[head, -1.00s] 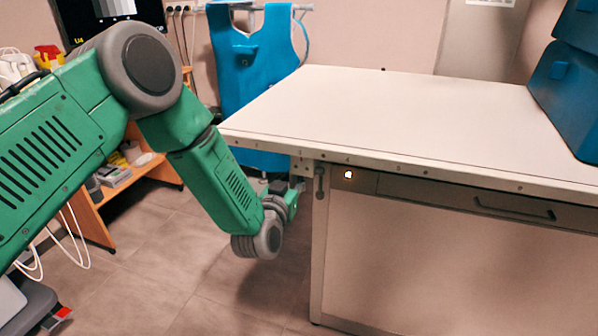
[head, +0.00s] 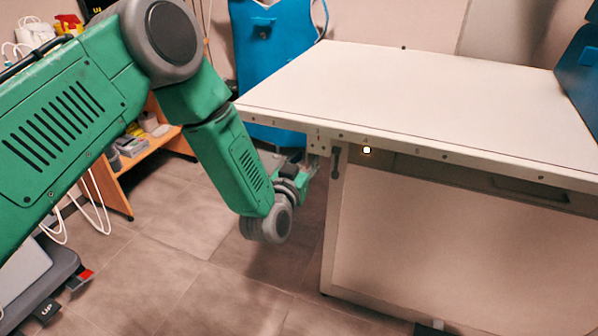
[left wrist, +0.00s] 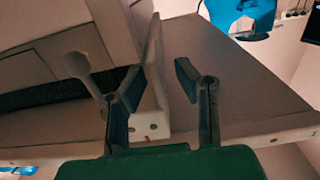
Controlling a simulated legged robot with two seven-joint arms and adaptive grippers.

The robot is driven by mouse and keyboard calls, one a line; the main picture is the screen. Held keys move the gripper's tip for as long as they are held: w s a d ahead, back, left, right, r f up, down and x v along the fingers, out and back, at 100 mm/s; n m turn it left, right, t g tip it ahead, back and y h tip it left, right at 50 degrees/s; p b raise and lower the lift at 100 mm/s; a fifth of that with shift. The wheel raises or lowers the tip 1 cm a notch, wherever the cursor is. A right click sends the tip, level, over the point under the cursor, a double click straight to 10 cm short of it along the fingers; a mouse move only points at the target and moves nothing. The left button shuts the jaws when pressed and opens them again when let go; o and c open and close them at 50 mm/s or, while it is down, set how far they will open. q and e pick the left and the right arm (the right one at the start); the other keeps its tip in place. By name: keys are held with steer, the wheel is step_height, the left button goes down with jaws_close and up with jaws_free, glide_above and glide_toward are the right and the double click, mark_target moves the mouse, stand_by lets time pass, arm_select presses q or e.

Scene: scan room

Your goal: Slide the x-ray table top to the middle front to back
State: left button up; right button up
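The x-ray table top (head: 420,90) is a long white slab on a pale cabinet base (head: 430,235). Its near left corner overhangs the base. A dark lever (head: 336,162) hangs under the front edge near that corner. My left gripper (head: 308,168) is under the overhang, just left of the lever. In the left wrist view, my left gripper (left wrist: 158,77) is open, with a pale upright edge of the table seen between its fingers. The lever, with a round knob (left wrist: 77,64), shows beside the left finger; I cannot tell whether they touch. My right gripper is out of view.
A small lit spot (head: 366,150) shows on the table's front rail. A blue apron (head: 268,60) hangs behind the table. An orange shelf (head: 155,150) stands at the left. A blue case (head: 580,65) is at the table's far right.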

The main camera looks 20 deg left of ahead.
arm_select(q)
steer(key=s, duration=1.1)
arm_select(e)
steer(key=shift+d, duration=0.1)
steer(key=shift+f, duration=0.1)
arm_select(q)
steer(key=w+b, duration=0.2)
steer(key=w, duration=0.6)
steer(key=w+b, duration=0.1)
steer(key=w, duration=0.6)
steer(key=shift+w+d+b, duration=0.2)
steer(key=shift+w+b, duration=0.2)
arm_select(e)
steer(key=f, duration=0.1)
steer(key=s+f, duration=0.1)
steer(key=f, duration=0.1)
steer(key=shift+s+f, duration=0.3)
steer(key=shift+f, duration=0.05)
